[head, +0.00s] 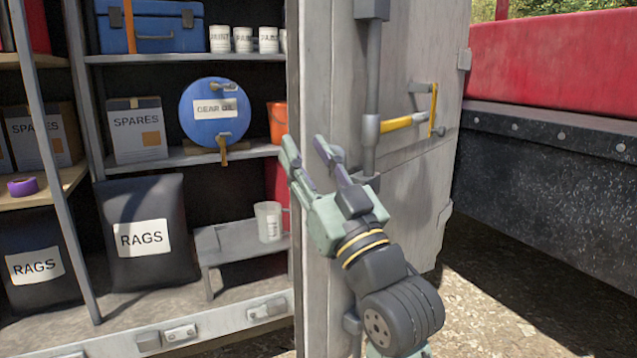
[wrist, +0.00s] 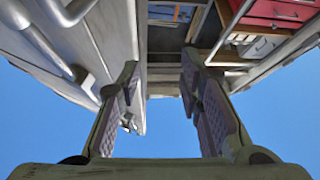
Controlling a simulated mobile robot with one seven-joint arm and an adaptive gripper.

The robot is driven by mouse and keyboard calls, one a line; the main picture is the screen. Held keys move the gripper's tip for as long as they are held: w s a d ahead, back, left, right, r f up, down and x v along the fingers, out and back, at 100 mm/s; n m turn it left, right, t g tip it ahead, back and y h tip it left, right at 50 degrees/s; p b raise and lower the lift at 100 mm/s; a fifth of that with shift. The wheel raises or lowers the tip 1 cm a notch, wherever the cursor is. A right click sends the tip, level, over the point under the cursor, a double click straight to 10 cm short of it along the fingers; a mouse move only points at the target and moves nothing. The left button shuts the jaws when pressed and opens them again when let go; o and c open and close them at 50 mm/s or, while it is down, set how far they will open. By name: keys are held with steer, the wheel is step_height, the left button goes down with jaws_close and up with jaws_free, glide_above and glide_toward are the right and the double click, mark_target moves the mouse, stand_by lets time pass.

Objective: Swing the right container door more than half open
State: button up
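The right container door (head: 335,95) is a grey metal panel standing partly open, its near edge upright in the middle of the head view. It also fills the left of the wrist view (wrist: 115,25). Its outer face carries a vertical lock rod (head: 373,75) and a yellow-gripped handle (head: 405,121). My gripper (head: 305,145) is open in front of the door's near edge, with its fingers spread. In the wrist view, my gripper (wrist: 160,90) has its left finger overlapping the door and its right finger against the container's interior. I cannot tell whether either finger touches the door.
Left of the door, the container interior holds shelves with a blue gear oil drum (head: 213,112), spares boxes (head: 137,130), rag bags (head: 145,230) and a low step (head: 240,238). A red and black structure (head: 550,100) stands at right. Gravel ground (head: 500,305) is clear at lower right.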

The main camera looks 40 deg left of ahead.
steer(key=w+d+f+g+h+p, duration=0.2)
steer(key=w+d+f+g+h, duration=0.2)
steer(key=w+d+f+h, duration=0.35)
steer(key=shift+y, duration=0.65)
steer(key=a, duration=0.3)
steer(key=w+a+p, duration=0.1)
steer(key=a, duration=0.2)
steer(key=w+a+p, duration=0.1)
steer(key=a, duration=0.2)
steer(key=shift+w+a+f, duration=0.15)
steer(key=shift+f, duration=0.15)
steer(key=shift+c, duration=0.2)
jaws_close()
